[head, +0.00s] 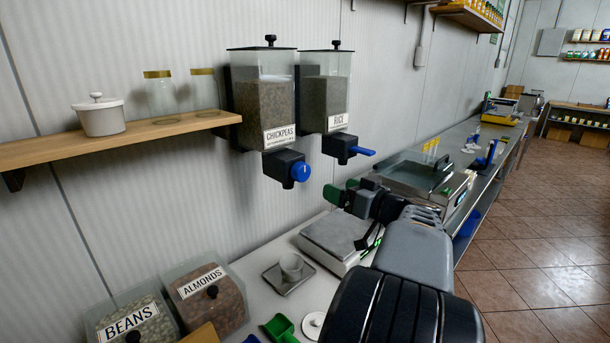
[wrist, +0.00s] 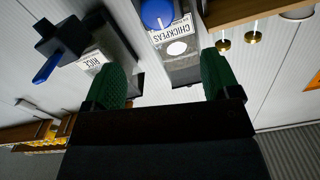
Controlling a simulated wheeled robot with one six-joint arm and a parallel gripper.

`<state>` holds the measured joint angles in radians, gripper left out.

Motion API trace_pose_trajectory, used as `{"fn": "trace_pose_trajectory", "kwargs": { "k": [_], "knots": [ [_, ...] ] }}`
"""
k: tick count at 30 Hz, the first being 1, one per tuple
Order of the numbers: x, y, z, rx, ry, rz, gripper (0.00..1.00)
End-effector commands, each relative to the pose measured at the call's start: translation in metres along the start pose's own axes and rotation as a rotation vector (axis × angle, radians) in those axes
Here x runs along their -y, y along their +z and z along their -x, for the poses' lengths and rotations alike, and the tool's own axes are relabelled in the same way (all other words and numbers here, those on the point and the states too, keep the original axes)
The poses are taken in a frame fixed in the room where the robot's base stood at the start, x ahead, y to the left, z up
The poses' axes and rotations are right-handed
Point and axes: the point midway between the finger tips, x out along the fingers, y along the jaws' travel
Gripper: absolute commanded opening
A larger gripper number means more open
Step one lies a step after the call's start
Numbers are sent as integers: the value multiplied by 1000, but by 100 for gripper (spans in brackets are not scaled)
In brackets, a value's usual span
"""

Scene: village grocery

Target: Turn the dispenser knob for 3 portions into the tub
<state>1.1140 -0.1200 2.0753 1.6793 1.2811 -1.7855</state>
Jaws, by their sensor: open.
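The chickpeas dispenser (head: 264,98) hangs on the wall, with a round blue knob (head: 301,171) on its black outlet. The rice dispenser (head: 325,92) hangs to its right, with a blue lever (head: 362,151). My gripper (head: 342,190) is open and empty, right of and below the chickpeas knob, apart from both handles. In the upside-down wrist view, the chickpeas knob (wrist: 157,12) lies beyond the green fingers (wrist: 162,78), and the rice lever (wrist: 46,66) is at the left.
A scale (head: 325,240) stands on the counter by my gripper. Bins of beans (head: 130,322) and almonds (head: 208,295) and a green scoop (head: 281,329) are in front. A wooden shelf (head: 100,142) with jars is at left. Air beneath the outlets looks clear.

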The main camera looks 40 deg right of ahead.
Motion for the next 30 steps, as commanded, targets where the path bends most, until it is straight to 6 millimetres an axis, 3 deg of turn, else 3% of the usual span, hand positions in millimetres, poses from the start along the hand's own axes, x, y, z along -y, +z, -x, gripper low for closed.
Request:
{"fn": "trace_pose_trajectory", "kwargs": {
  "k": [5,18,24,30],
  "knots": [
    [-2,-5,-21,-14,3,9,82],
    [-2,-6,-102,-11,4,9,82],
    [-3,-5,-123,-12,5,9,82],
    [-4,-4,-132,-12,7,9,82]
  ]
}}
